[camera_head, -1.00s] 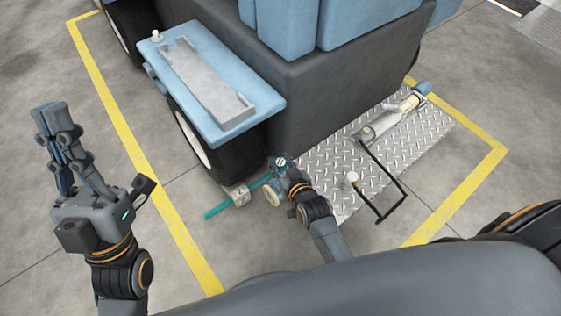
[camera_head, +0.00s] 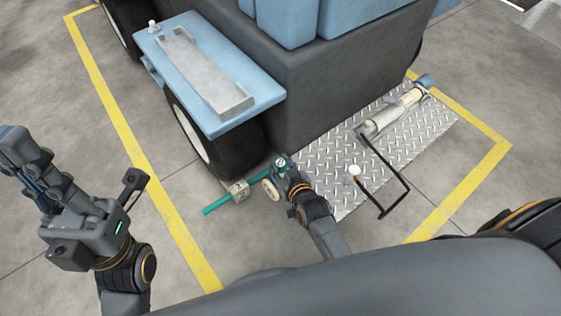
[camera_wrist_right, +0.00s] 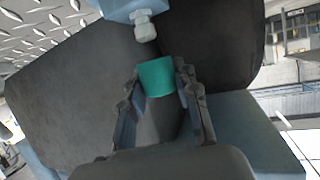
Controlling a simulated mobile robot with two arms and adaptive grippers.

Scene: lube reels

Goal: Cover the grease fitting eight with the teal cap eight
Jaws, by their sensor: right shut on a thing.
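The teal cap (camera_wrist_right: 157,77) is between the fingers of my right gripper (camera_wrist_right: 160,98), which is shut on it. In the head view, my right gripper (camera_head: 281,170) is low beside the black wheel, with a small marked teal top (camera_head: 281,161) showing at its tip. A pale fitting (camera_wrist_right: 142,26) sticks out of a blue part in the right wrist view, beyond the cap and apart from it. I cannot read a number on it. My left gripper (camera_head: 35,165) is raised at the left, away from these things; its finger gap is unclear.
A blue fender (camera_head: 250,85) carries a grey tray and a pale knob (camera_head: 152,26). A numbered block (camera_head: 239,189) and a teal bar (camera_head: 214,206) lie by the wheel. A tread plate (camera_head: 335,195) holds a black handle (camera_head: 395,205) and a pale knob (camera_head: 354,171). Floor at left is clear.

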